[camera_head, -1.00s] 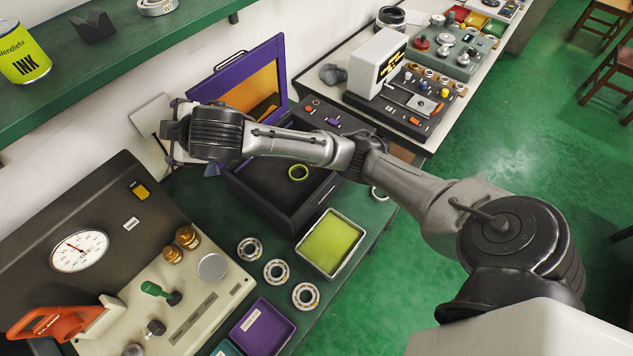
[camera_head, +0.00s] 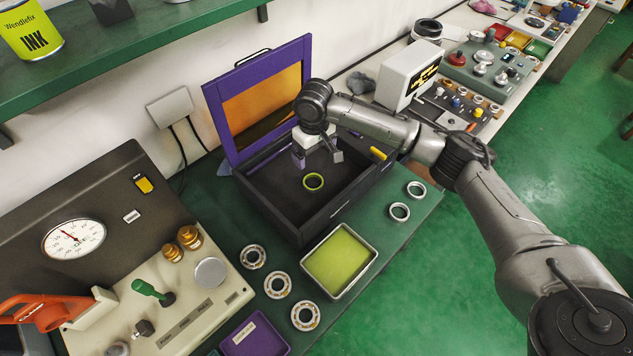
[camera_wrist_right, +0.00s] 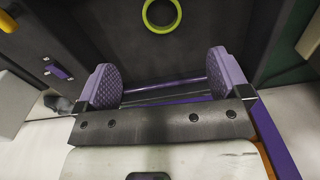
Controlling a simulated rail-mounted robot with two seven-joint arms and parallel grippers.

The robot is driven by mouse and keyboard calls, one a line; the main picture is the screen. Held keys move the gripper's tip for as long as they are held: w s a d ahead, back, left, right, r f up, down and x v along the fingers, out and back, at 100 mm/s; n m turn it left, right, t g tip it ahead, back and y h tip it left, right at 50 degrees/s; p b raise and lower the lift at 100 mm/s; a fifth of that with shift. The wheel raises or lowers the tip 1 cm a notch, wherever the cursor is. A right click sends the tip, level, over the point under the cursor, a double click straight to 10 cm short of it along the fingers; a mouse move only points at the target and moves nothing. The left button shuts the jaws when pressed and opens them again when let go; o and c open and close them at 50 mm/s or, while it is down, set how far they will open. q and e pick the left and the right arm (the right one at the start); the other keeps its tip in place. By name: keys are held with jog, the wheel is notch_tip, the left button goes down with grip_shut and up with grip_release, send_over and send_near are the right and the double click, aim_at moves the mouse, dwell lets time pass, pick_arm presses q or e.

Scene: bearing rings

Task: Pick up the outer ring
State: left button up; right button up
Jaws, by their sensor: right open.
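A yellow-green ring (camera_head: 313,181) lies flat on the dark floor of the open black box (camera_head: 318,222). It also shows at the top edge of the right wrist view (camera_wrist_right: 161,28), partly cut off. My right gripper (camera_head: 318,157) is over the box, behind and above the ring. Its two purple fingers are apart with nothing between them, as the right wrist view (camera_wrist_right: 165,80) also shows. Two plain silver rings, one nearer (camera_head: 399,212) and one farther (camera_head: 416,189), lie on the green bench right of the box. My left gripper is out of view.
The box's purple lid (camera_head: 262,100) stands open at the back. A tray with a yellow-green pad (camera_head: 374,258) and several bearings (camera_head: 277,285) lie in front of the box. A gauge panel (camera_head: 150,270) fills the left.

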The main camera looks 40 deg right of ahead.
jog(key=b, duration=0.1)
send_over(314, 182)
notch_tip(314, 182, down, 8)
jog(key=shift+d+r, duration=0.15)
jog(key=shift+r, duration=0.1)
jog(key=shift+f+b, duration=0.85)
jog(key=shift+f, duration=1.8)
jog(key=c, duration=1.1)
jog(key=shift+r, duration=0.15)
